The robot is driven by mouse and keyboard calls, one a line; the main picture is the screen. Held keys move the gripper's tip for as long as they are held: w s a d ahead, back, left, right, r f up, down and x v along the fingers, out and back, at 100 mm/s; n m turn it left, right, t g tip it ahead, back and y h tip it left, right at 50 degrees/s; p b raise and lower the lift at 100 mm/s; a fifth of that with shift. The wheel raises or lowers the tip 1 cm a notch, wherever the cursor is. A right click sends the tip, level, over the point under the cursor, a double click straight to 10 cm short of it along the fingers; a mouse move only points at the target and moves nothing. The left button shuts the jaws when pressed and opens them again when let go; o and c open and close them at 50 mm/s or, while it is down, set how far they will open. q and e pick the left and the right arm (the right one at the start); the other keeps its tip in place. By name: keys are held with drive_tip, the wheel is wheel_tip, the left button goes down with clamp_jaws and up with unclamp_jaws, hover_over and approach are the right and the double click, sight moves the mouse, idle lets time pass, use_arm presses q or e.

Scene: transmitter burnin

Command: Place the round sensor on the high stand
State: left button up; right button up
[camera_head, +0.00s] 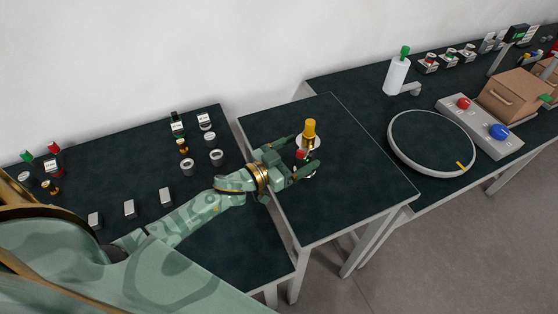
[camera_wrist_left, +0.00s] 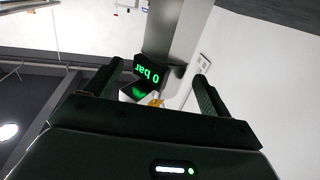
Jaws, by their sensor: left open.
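My left gripper (camera_head: 307,153) is open over the middle table, its fingers reaching right. A small red-topped piece (camera_head: 301,154) shows between or just below the fingers; I cannot tell if they touch it. Just behind is a gold cylinder (camera_head: 309,128) above a white round disc (camera_head: 315,143). The gripper partly hides this group, so I cannot tell which part is the round sensor or the high stand. In the left wrist view the two fingers (camera_wrist_left: 152,88) stand wide apart, with a green "0 bar" display (camera_wrist_left: 148,75) beyond them. My right gripper is not in view.
The left table holds several small round and boxy parts (camera_head: 188,167). The middle table's front (camera_head: 345,205) is clear.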

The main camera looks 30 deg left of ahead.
use_arm(q)
drive_tip(key=v, duration=0.9)
drive_tip(key=shift+s, duration=0.25)
